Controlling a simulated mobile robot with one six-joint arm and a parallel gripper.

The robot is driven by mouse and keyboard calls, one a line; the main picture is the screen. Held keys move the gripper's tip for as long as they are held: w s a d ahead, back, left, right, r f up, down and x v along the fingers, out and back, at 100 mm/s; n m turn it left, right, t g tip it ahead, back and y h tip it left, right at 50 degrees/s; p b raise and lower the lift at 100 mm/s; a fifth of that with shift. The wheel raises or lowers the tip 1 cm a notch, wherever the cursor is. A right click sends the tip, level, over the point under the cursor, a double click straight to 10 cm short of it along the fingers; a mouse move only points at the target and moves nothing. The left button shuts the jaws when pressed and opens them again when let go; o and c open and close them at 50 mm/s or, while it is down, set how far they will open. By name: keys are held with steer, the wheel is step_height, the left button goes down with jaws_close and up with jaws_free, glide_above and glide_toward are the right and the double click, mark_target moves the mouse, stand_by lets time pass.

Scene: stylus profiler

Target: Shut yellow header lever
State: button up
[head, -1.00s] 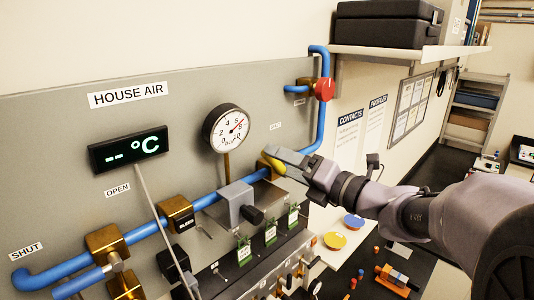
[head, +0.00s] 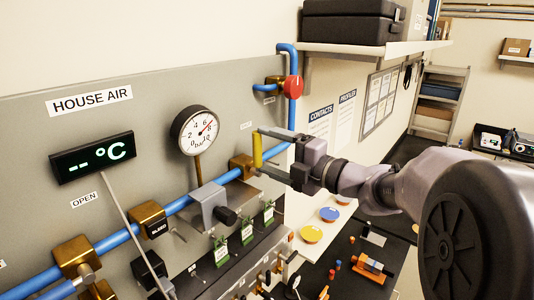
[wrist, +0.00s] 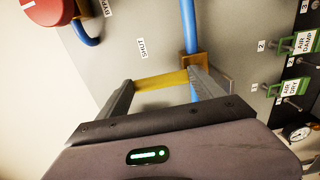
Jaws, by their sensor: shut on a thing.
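The yellow header lever (head: 257,150) stands near upright in the head view, at the brass valve body (head: 240,165) on the blue pipe. My gripper (head: 261,152) is at the lever, one finger near its upper end and the other near its lower end. In the wrist view the lever (wrist: 160,79) spans the gap between my gripper's two fingers (wrist: 160,88), and the jaws are shut on it. The brass valve body (wrist: 196,66) shows beside the right finger. A "SHUT" label (wrist: 142,48) is on the panel beyond the lever.
A gauge (head: 195,131) and a grey box with a black knob (head: 212,208) are left of the lever. A red knob (head: 293,89) is above right, under a shelf (head: 370,47). Green-tagged valves (head: 245,232) sit below.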

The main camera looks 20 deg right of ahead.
stand_by(0.5)
steer(key=o, duration=1.8)
steer(key=shift+w+d, duration=0.1)
steer(key=shift+b+v, duration=2.25)
steer(key=shift+v, duration=6.5)
